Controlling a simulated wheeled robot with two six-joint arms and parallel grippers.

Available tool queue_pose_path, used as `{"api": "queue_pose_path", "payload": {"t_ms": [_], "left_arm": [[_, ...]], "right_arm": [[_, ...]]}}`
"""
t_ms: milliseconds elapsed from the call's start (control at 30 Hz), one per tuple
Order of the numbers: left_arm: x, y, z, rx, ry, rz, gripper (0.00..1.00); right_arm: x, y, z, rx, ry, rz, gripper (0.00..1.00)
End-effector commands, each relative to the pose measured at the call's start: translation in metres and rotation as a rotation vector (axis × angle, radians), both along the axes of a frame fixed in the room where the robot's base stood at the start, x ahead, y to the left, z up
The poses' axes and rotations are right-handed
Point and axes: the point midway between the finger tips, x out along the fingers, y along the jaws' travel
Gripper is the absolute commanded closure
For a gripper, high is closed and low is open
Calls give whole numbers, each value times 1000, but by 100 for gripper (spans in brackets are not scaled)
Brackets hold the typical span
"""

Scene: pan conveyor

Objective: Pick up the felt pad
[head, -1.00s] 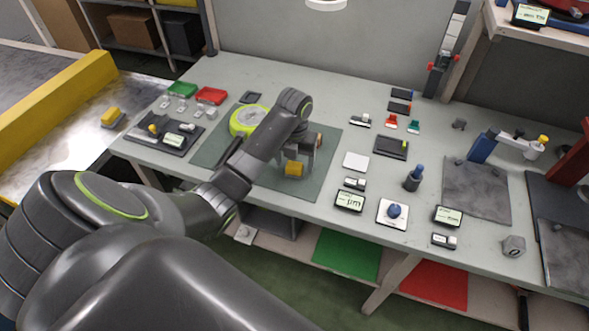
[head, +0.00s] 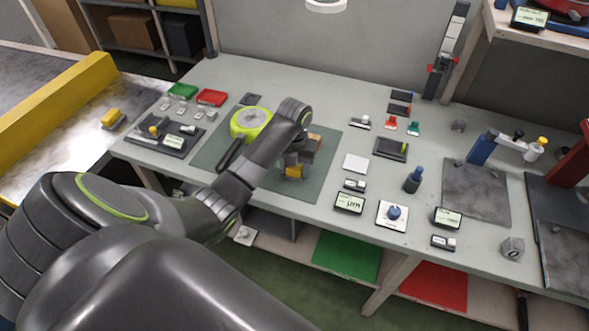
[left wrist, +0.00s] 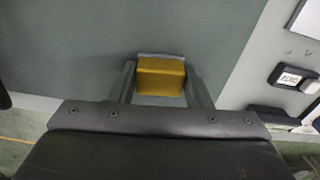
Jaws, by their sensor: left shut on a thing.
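The felt pad (left wrist: 161,76) is a yellow block with a thin grey layer along one edge. In the left wrist view it sits between the two fingers of my left gripper (left wrist: 160,85), which is shut on it. In the head view the left gripper (head: 294,168) is low over the front part of the dark green mat (head: 318,182). Only a little yellow of the pad (head: 292,172) shows there under the fingers. Whether the pad touches the mat is hard to tell. My right gripper is not in view.
A pan with a lime-green rim (head: 250,123) lies on the mat, left of my left arm. An orange-brown block (head: 315,138) is close behind the gripper. A white square (head: 355,163) and small displays (head: 349,202) stand to the right. A similar yellow block (head: 111,117) is far left.

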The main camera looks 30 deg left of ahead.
Motion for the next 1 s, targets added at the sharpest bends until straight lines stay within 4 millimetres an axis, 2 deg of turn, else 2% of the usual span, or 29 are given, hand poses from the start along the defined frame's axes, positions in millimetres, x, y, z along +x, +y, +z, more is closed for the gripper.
{"api": "queue_pose_path", "payload": {"t_ms": [167, 367, 400, 533, 733, 1000], "left_arm": [[2, 1, 12, 2, -6, -1, 79], [2, 1, 55, 3, -9, -1, 79], [0, 1, 66, 1, -2, 1, 79], [0, 0, 84, 0, -1, 1, 79], [0, 0, 97, 0, 0, 1, 79], [0, 0, 100, -1, 0, 1, 79]], "right_arm": [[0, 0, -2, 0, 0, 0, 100], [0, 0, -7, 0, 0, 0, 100], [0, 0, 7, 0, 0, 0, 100], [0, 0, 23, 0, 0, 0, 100], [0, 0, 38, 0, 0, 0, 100], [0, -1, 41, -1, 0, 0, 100]]}}
